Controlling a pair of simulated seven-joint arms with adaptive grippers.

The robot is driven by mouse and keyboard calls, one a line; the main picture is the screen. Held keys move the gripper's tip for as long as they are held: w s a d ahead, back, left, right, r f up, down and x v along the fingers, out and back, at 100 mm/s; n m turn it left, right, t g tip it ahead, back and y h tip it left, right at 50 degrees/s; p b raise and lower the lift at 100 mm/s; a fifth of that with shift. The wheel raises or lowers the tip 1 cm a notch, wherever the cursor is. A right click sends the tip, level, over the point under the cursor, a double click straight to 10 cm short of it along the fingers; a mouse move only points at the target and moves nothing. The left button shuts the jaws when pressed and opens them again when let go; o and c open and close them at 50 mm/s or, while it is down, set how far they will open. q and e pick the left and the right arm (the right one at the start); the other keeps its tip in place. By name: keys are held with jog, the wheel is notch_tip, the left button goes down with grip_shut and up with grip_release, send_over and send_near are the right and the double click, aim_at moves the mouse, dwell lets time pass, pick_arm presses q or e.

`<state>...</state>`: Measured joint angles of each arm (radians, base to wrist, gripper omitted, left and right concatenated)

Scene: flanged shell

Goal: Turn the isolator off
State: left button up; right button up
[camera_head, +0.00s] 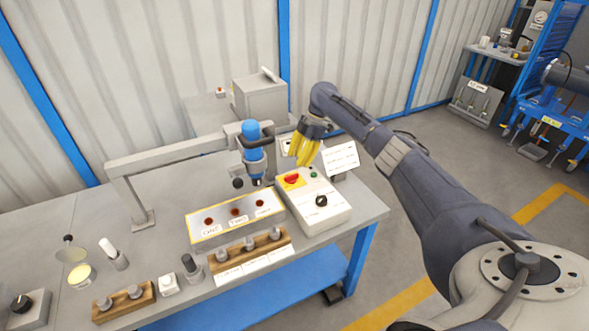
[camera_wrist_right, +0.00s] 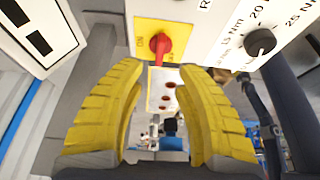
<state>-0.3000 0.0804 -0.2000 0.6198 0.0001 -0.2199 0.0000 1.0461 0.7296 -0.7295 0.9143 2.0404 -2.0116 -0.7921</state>
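The isolator is a red rotary knob (camera_wrist_right: 160,45) on a yellow plate (camera_wrist_right: 150,27). It also shows in the head view (camera_head: 292,180), on the top of a pale control box (camera_head: 322,217). In the right wrist view its red handle points along the picture's vertical; the small lettering on the plate is hard to read. My right gripper (camera_wrist_right: 162,70) has two yellow ribbed fingers, spread apart with nothing between them. The knob lies just beyond the gap, apart from the fingertips. In the head view my right gripper (camera_head: 304,150) hangs above the back of the box. My left gripper is out of view.
A black dial (camera_head: 321,200) and green button (camera_head: 313,173) share the box top. A blue tool (camera_head: 252,145) hangs from a grey gantry (camera_head: 170,155) left of my gripper. A sign (camera_head: 341,158) stands at right. A panel with red-brown holes (camera_head: 236,214) lies left of the box.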

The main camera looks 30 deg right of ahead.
jog(key=shift+v, duration=2)
